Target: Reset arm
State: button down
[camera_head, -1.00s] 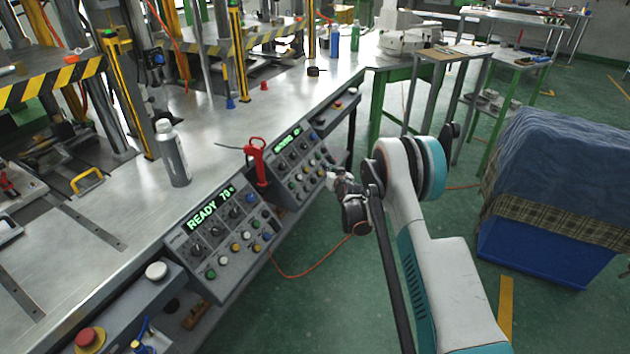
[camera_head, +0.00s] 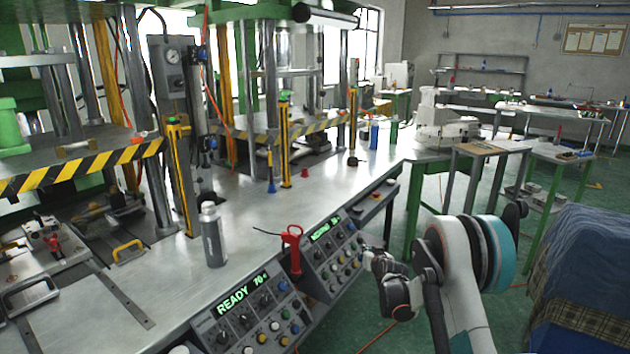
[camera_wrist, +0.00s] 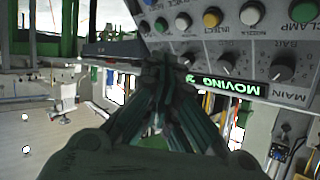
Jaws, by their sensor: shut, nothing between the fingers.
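My gripper (camera_head: 365,254) is beside the right edge of the far control panel (camera_head: 333,252), in the head view. In the wrist view my gripper (camera_wrist: 155,62) has its fingers together with nothing between them. There the far control panel (camera_wrist: 225,50) appears upside down, its green display reading MOVING (camera_wrist: 222,84). Its knobs and coloured buttons lie around and beyond the fingertips. I cannot tell whether the fingertips touch the panel. My white and teal arm reaches in from the lower right of the head view.
A near control panel (camera_head: 252,318) reads READY 70. A red-handled tool (camera_head: 292,248) stands between the panels. A grey bottle (camera_head: 213,236) is on the metal bench (camera_head: 262,210). A cloth-covered blue bin (camera_head: 585,275) is at right. Green floor lies between bench and bin.

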jog(key=s+a+r+g, duration=0.1)
jog(key=s+r, duration=0.6)
jog(key=r, duration=0.3)
jog(key=s+r+g, duration=0.1)
jog(key=s+r, duration=0.7)
jog(key=r, duration=0.2)
jog(key=s+r+g, duration=0.1)
jog(key=s+r, duration=0.3)
jog(key=s, duration=0.4)
jog(key=s+r+g, duration=0.1)
jog(key=s+r, duration=0.2)
jog(key=s, duration=0.6)
jog(key=s+f+g, duration=0.1)
jog(key=s+f, duration=0.1)
jog(key=s, duration=1.1)
jog(key=s+f+g+h, duration=0.1)
jog(key=s+f, duration=0.2)
jog(key=s, duration=1)
jog(key=shift+s+d+g, duration=0.3)
jog(key=shift+s+d, duration=0.05)
jog(key=shift+d, duration=0.05)
